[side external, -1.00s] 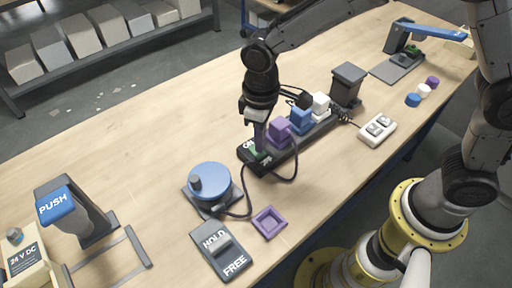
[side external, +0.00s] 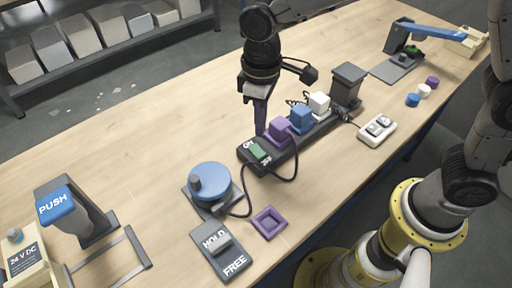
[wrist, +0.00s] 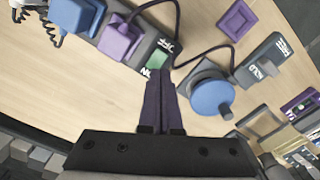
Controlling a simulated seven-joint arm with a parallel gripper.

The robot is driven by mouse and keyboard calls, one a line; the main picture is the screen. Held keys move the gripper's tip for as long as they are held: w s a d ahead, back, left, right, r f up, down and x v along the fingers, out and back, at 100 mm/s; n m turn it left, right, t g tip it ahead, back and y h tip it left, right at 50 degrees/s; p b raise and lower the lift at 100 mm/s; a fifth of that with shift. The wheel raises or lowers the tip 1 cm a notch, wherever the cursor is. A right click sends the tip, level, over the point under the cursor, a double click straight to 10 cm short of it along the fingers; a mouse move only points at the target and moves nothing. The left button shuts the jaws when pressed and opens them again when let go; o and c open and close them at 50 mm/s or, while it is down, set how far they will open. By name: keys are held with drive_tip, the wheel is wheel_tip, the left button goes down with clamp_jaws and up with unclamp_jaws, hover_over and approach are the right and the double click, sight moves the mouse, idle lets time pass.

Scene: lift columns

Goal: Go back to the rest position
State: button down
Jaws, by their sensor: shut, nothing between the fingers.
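My gripper (side external: 261,131) is shut and empty. In the side view its fingertips are just behind the near-left end of a dark power strip (side external: 276,162), beside the green ON/OFF switch (side external: 258,151). In the wrist view the shut fingers (wrist: 166,86) point toward the green switch (wrist: 159,61), with the tips close to it in the picture. I cannot tell whether they touch the strip. A purple cube plug (side external: 280,130), a blue one (side external: 301,118) and a white one (side external: 319,104) stand in a row on the strip.
A blue round knob unit (side external: 213,181), a HOLD/FREE switch (side external: 222,252) and a purple tray (side external: 269,222) are in front. A blue PUSH lever (side external: 57,204) stands at left.

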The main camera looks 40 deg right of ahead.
drive_tip(key=s+d+r+m+t, duration=0.3)
drive_tip(key=s+d+r+t, duration=0.1)
drive_tip(key=d+r, duration=0.8)
drive_tip(key=s+d+f+m, duration=0.1)
drive_tip(key=s+d, duration=0.2)
drive_tip(key=s, duration=0.4)
drive_tip(key=s+d+f+m+t, duration=0.1)
drive_tip(key=s+d+f+m, duration=0.1)
drive_tip(key=s+d, duration=0.2)
drive_tip(key=s, duration=0.3)
drive_tip(key=shift+s+d+t, duration=0.25)
drive_tip(key=shift+s+t, duration=0.05)
